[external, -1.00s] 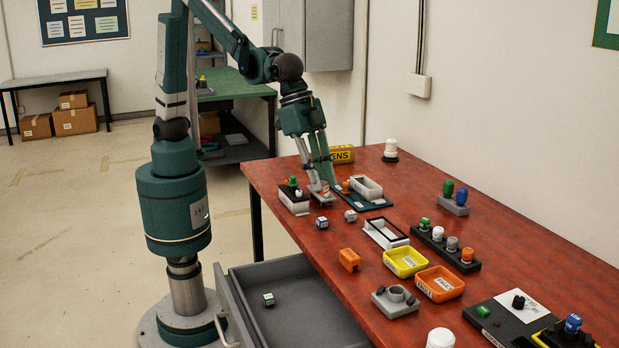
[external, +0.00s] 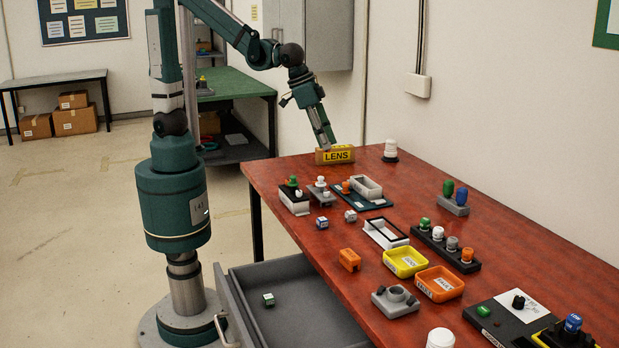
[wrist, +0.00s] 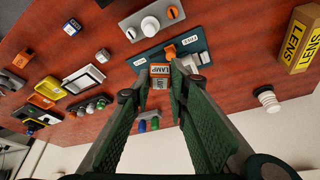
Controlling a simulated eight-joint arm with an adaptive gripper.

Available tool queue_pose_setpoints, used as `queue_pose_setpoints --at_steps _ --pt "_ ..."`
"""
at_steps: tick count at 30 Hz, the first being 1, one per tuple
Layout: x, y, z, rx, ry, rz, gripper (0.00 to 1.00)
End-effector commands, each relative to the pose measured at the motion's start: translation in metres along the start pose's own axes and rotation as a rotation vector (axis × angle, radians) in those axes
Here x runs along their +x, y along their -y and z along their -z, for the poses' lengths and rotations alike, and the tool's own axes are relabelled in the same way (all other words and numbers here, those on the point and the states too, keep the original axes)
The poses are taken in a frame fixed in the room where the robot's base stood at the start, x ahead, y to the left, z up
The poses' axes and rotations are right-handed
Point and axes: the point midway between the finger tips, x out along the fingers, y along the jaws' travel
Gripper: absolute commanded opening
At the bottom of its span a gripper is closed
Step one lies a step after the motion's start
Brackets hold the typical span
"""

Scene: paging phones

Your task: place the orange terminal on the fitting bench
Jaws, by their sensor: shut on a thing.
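My gripper (wrist: 160,82) is shut on a small orange block with a white LAMP label (wrist: 160,71). In the external view my gripper (external: 329,143) is raised in front of the LENS box, and the held block cannot be made out there. An orange block with dark openings (external: 349,259), which looks like a terminal, lies on the red table; it also shows in the wrist view (wrist: 72,27). A dark blue board (external: 378,203) carries an orange piece (external: 346,187) and a pale open box (external: 367,187). I cannot tell which surface is the fitting bench.
A yellow LENS box (external: 336,155) and a white stacked piece (external: 390,150) stand at the table's far end. A grey plate with a white knob (external: 321,186) sits left of the board. Yellow (external: 404,262) and orange (external: 440,284) trays lie nearer. A drawer (external: 290,305) is open.

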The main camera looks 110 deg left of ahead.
Motion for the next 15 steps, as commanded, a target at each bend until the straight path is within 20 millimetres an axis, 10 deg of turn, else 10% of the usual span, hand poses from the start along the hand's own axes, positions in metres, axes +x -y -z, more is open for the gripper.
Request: queue_pose_setpoints --at_steps 15 --pt "-0.015 0.142 -0.06 -0.282 -0.006 0.115 0.08"
